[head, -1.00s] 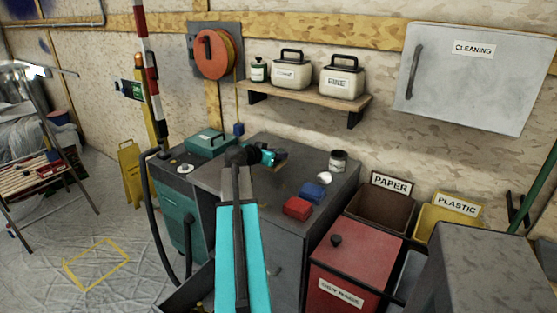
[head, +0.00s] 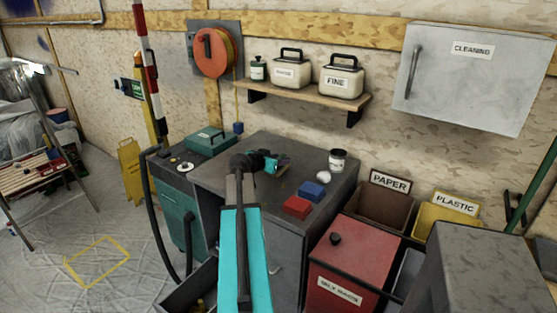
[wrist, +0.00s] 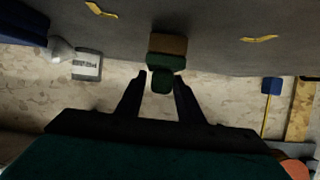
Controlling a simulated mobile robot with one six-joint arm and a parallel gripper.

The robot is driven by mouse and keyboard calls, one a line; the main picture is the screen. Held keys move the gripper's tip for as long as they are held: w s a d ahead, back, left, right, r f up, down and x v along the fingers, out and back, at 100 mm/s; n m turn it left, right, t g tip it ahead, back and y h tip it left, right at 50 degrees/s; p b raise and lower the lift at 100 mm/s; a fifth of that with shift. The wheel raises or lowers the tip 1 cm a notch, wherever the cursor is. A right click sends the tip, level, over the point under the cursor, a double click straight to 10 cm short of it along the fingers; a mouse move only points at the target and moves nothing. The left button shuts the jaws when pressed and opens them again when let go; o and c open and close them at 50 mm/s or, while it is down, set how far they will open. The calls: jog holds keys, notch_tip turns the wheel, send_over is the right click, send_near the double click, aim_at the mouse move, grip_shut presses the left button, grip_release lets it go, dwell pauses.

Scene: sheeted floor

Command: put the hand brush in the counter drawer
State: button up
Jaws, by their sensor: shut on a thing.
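My gripper (head: 271,164) is over the grey counter top (head: 215,177), toward its back. In the wrist view my gripper (wrist: 160,76) is shut on the hand brush (wrist: 166,45), which has a brown block and a dark green part between the fingertips. In the head view the brush (head: 283,160) is small and partly hidden by the gripper. I cannot tell whether it touches the counter. An open drawer (head: 180,299) juts out at the counter's lower front left, with something yellow inside. My arm hides part of the counter front.
A red block (head: 297,207), a blue block (head: 312,191), a white lump (head: 323,177) and a labelled can (head: 338,160) stand on the counter's right side. A red lidded bin (head: 350,262) stands right of the counter. A shelf (head: 310,92) hangs behind. Yellow scraps (wrist: 259,39) lie on the counter.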

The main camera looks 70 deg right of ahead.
jog(key=shift+f, duration=0.25)
jog(key=o, duration=1.1)
jog(key=shift+r, duration=0.25)
jog(key=shift+b+v, duration=1.2)
jog(key=shift+v, duration=4.8)
jog(key=shift+o, duration=0.5)
jog(key=shift+f, duration=0.15)
